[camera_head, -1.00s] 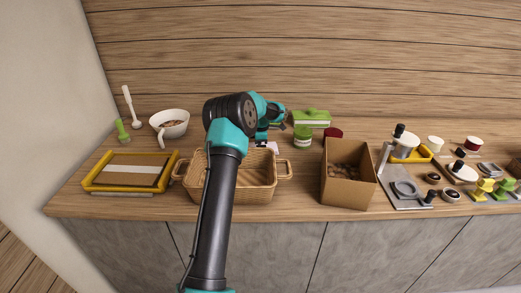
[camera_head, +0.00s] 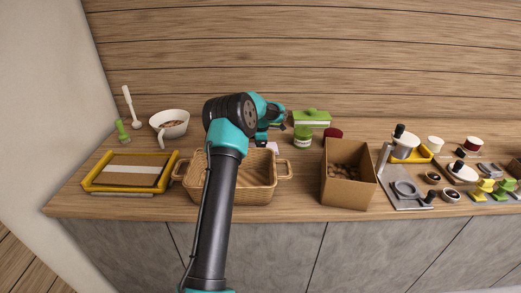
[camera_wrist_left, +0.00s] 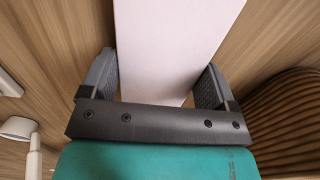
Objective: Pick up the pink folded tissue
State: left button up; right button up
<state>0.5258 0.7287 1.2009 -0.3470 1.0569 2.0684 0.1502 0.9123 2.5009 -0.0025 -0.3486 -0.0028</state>
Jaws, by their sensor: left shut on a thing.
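The pink folded tissue (camera_head: 273,147) shows as a small pale patch behind the wicker basket's back rim in the head view. In the left wrist view it is a large pale pink slab (camera_wrist_left: 172,45) between the two fingers. My left gripper (camera_head: 263,141) reaches over the basket and is shut on the tissue. Its fingers (camera_wrist_left: 157,85) lie on either side of the slab in the wrist view. My arm hides part of the tissue and the fingertips in the head view. My right gripper is in neither view.
The wicker basket (camera_head: 262,194) stands in front of the tissue. A green-lidded jar (camera_head: 302,137), a green box (camera_head: 312,119) and a dark red round item (camera_head: 333,133) stand to the right. A cardboard box (camera_head: 345,192) is further right, a white bowl (camera_head: 180,116) left.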

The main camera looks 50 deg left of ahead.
pick_arm(q)
notch_tip(320, 180, up, 10)
dwell(0.6)
jog(key=shift+d, duration=0.1)
dwell(0.4)
